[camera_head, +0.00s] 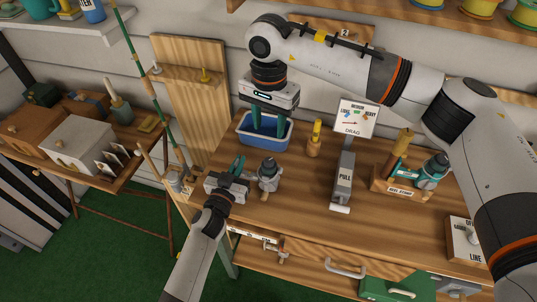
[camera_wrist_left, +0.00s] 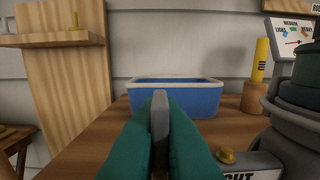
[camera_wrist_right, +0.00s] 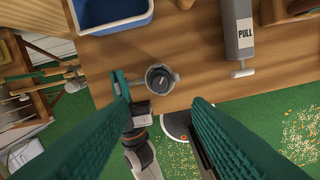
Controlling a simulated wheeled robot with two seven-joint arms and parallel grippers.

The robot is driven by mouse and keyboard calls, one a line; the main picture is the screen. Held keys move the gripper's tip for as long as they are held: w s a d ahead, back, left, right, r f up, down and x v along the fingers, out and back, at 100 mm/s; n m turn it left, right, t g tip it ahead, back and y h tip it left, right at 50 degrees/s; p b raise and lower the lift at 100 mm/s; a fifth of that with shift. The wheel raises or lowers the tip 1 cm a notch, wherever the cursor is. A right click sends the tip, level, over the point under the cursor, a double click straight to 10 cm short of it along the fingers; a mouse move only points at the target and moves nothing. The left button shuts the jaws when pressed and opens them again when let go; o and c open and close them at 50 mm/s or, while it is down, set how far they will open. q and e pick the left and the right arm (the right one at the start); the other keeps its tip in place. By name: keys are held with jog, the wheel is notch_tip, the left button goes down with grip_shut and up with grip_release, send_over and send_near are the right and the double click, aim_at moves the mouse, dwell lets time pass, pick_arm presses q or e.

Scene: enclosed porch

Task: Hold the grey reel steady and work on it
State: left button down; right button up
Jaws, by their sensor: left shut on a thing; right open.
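The grey reel (camera_head: 268,170) stands on the bench near its left front part; its dark round top shows in the right wrist view (camera_wrist_right: 160,77). My left gripper (camera_head: 237,168) is just left of the reel. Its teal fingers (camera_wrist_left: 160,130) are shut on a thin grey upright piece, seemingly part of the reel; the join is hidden. My right gripper (camera_head: 268,122) is open and empty, pointing down in front of the blue bin. In the right wrist view the reel shows between and beyond its fingers (camera_wrist_right: 163,108).
The blue bin (camera_head: 243,135) stands behind the reel. A teal reel (camera_head: 431,173) sits by a wooden stand. Bare bench lies between the reel and the PULL device.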

aim_at(269, 160)
notch_tip(269, 160, down, 12)
jog(key=n, duration=0.4)
jog(key=shift+r, duration=0.25)
jog(key=shift+c, duration=0.6)
grip_shut()
